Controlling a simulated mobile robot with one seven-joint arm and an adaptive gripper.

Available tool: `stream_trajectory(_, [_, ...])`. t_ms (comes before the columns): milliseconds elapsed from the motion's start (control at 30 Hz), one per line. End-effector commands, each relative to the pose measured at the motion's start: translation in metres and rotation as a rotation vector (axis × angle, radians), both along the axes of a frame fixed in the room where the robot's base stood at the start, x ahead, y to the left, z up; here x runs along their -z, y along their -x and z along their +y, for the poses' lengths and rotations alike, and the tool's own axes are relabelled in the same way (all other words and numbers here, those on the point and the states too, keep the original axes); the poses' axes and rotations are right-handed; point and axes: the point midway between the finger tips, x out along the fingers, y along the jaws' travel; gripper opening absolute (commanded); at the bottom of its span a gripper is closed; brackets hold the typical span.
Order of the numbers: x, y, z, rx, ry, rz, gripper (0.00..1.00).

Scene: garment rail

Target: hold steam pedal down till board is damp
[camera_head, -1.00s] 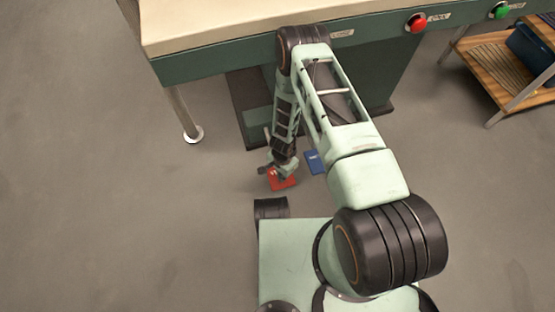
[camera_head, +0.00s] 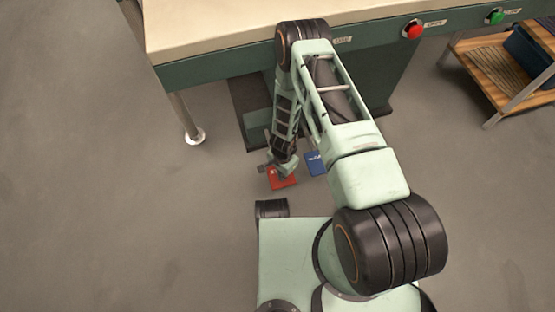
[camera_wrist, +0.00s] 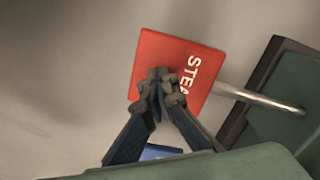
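The red steam pedal (camera_head: 282,178) is near the floor, in front of the table's dark base. In the wrist view the red pedal (camera_wrist: 180,55) shows white letters, partly covered by my gripper. My gripper (camera_wrist: 160,85) is shut and empty, its fingertips together over the pedal's face. In the head view my gripper (camera_head: 272,168) is at the pedal, pointing down. The tips appear to touch it; I cannot tell how far it is pressed. The pale board (camera_head: 215,25) looks evenly cream in its visible part, with no clear damp patch.
A blue pedal (camera_head: 316,163) lies just right of the red one. A red button (camera_head: 412,31) and a green button (camera_head: 495,16) are on the table's front. A wooden rack (camera_head: 500,72) stands at right. Floor at left is clear.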

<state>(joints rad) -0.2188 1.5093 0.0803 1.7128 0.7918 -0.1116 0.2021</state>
Motion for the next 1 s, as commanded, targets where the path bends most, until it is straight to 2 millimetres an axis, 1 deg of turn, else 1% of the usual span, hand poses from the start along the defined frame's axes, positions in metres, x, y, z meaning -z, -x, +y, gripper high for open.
stream_trajectory(33, [-0.009,-0.001,0.000,-0.001,0.001,-0.002,0.00])
stream_trajectory(600, [-0.066,-0.002,0.000,0.000,0.001,-0.004,0.00])
stream_trajectory(700, [-0.070,-0.001,0.000,0.000,0.001,-0.002,0.00])
stream_trajectory(1000, [-0.069,-0.001,0.000,0.000,0.001,-0.002,0.00])
